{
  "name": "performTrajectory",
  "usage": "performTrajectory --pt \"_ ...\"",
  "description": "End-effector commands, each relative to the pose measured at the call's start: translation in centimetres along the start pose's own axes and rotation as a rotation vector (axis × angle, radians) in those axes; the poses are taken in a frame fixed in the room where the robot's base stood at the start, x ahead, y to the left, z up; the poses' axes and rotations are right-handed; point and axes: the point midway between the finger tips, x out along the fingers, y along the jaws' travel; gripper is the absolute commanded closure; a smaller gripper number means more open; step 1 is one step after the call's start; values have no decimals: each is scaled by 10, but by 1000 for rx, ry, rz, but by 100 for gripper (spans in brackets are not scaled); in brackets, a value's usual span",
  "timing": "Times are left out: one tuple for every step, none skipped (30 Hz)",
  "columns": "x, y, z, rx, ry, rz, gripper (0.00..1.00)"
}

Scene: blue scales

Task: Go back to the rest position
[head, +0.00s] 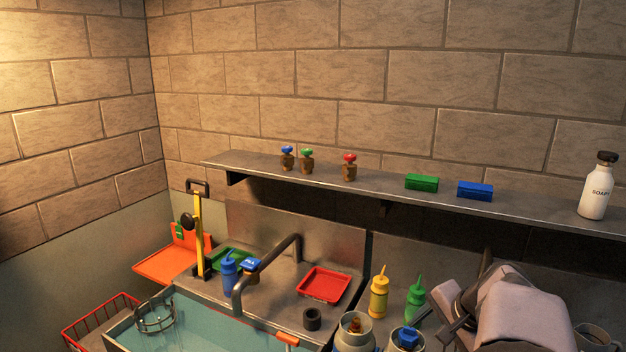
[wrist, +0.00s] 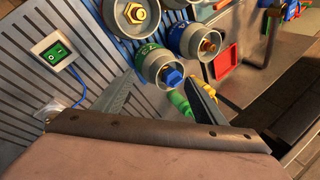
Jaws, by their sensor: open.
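My gripper (wrist: 162,77) is open in the wrist view, its two fingers spread apart with nothing between them. The round grey holder with a blue hexagonal piece (wrist: 172,76) shows beyond the gap between the fingertips; I cannot tell the distance. In the head view my gripper (head: 434,317) is at the lower right, beside the same blue piece (head: 408,336). My pinkish-grey arm covers part of the counter there. No rest position is marked in either view.
Yellow (head: 379,293) and green (head: 415,302) bottles stand close to my gripper. A red tray (head: 324,284), a faucet (head: 266,269) and a water-filled sink are to the left. A shelf (head: 390,194) with a soap bottle (head: 597,186) runs above. A green switch (wrist: 56,53) lies left in the wrist view.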

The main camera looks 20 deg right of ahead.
Motion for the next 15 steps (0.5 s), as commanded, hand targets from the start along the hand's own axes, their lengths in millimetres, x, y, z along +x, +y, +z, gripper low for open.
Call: performTrajectory --pt "18 -2 36 -70 -70 32 35" --pt "25 -2 55 -107 -107 53 35" --pt "32 -1 80 -154 -155 82 35" --pt "37 1 97 -190 -189 104 35" --pt "41 4 115 -226 -223 128 35" --pt "46 9 136 -276 -263 158 35" --pt "49 14 152 -317 -290 183 35" --pt "51 20 167 -362 -314 206 35" --pt "55 29 185 -433 -339 238 35" --pt "57 36 198 -494 -352 260 35" --pt "60 45 209 -562 -361 280 35" --pt "64 56 222 -662 -367 302 35" --pt "66 65 231 -740 -369 315 35" --pt "68 73 238 -817 -370 326 35" --pt "72 83 246 -915 -370 337 35"
